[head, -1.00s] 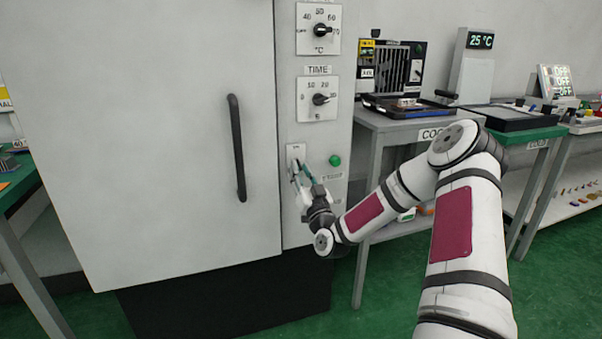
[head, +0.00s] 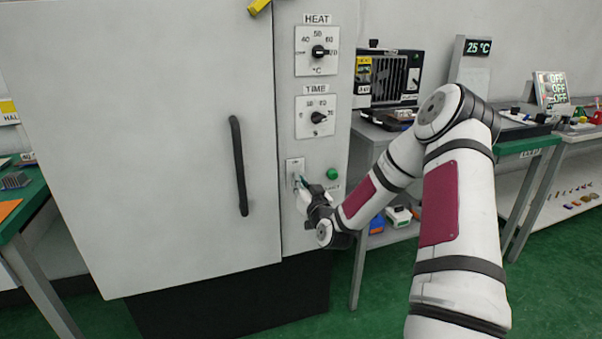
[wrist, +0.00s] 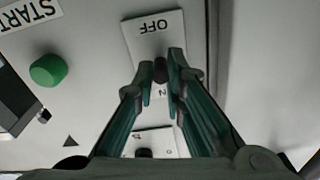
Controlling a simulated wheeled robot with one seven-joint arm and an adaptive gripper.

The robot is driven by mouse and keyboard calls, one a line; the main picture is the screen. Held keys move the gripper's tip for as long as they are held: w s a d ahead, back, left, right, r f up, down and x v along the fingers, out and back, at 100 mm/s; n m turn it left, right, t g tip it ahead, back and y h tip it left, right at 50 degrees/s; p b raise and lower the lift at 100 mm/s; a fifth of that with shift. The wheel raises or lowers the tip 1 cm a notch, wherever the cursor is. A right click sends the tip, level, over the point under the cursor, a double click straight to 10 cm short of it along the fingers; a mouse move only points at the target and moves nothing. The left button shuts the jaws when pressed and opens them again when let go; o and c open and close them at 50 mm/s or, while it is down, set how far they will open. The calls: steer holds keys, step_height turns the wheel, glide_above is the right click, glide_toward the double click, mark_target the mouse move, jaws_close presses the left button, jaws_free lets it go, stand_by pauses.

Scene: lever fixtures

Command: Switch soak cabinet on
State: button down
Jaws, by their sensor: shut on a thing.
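The soak cabinet (head: 150,150) is a tall pale cabinet with a shut door and a control strip on its right. A small switch plate (head: 294,168) sits low on that strip; it also shows in the wrist view (wrist: 146,28), upside down, with "OFF" and part of another word. My gripper (head: 303,184) is at the plate. In the wrist view its green fingers (wrist: 161,70) are closed on the dark switch lever (wrist: 160,70), between the two words. Which way the lever is tilted I cannot tell.
A green button (head: 333,174) is right of the switch, near a "START" label (wrist: 28,12). The heat dial (head: 318,51) and time dial (head: 317,117) are above. The door handle (head: 239,165) stands out to the left. A grey bench is close on the right.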

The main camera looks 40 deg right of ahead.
steer(key=shift+w+r+g+y+p, duration=0.1)
steer(key=shift+r+g+y+p, duration=0.3)
steer(key=shift+g+p, duration=0.8)
steer(key=shift+w+r+g+y+p, duration=0.1)
steer(key=shift+r+g+y+p, duration=0.45)
steer(key=shift+p, duration=1.1)
steer(key=shift+r+g+y+p, duration=0.1)
steer(key=shift+r+g+p, duration=0.15)
steer(key=shift+g+p, duration=1.05)
steer(key=c, duration=1.6)
jaws_free()
steer(key=shift+a, duration=0.1)
steer(key=shift+c, duration=0.2)
steer(key=v, duration=1.2)
